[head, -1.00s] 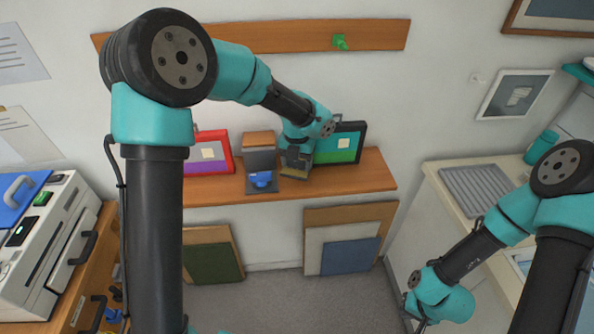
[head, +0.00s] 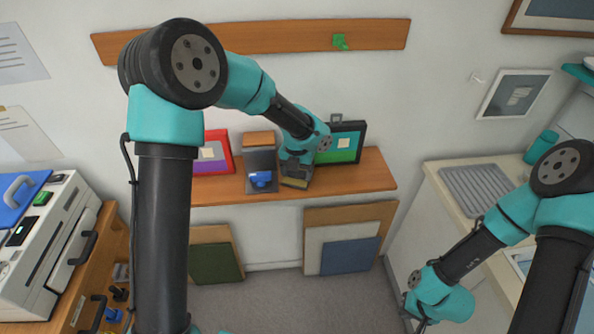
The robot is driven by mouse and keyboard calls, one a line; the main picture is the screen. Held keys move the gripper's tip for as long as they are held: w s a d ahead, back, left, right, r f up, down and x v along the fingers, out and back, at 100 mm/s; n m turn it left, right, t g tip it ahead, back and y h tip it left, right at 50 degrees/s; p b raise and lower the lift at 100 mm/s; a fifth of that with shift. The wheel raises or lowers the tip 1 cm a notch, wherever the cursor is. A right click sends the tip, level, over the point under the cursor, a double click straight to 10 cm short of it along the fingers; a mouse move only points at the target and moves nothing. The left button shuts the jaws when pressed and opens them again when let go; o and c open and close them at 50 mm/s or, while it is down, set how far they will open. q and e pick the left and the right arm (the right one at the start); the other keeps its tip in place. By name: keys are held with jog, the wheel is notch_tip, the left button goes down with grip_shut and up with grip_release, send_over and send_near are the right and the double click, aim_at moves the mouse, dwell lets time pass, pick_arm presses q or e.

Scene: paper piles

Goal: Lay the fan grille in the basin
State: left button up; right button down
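I cannot make out a fan grille for certain in the head view. A basin (head: 521,258) shows in part at the right counter, mostly hidden behind my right arm. My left gripper (head: 296,173) is over the wooden shelf, just above a small box with an olive front (head: 295,183). Its fingers are too small and hidden to tell whether they are open or touch the box. My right gripper (head: 422,324) hangs low at the bottom edge, in front of the counter, and its fingers are partly cut off.
A grey ribbed panel (head: 482,188) lies on the counter. On the shelf (head: 350,180) are a grey stand with a blue item (head: 261,179), a red-framed picture (head: 213,153) and a black-framed picture (head: 343,143). Boards lean below. A white machine (head: 45,245) stands at left.

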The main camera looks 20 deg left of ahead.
pick_arm(q)
jog(key=shift+o, duration=1.4)
notch_tip(320, 180, up, 12)
jog(key=shift+r, duration=0.2)
jog(key=shift+o, duration=1)
jog(key=shift+d, duration=0.15)
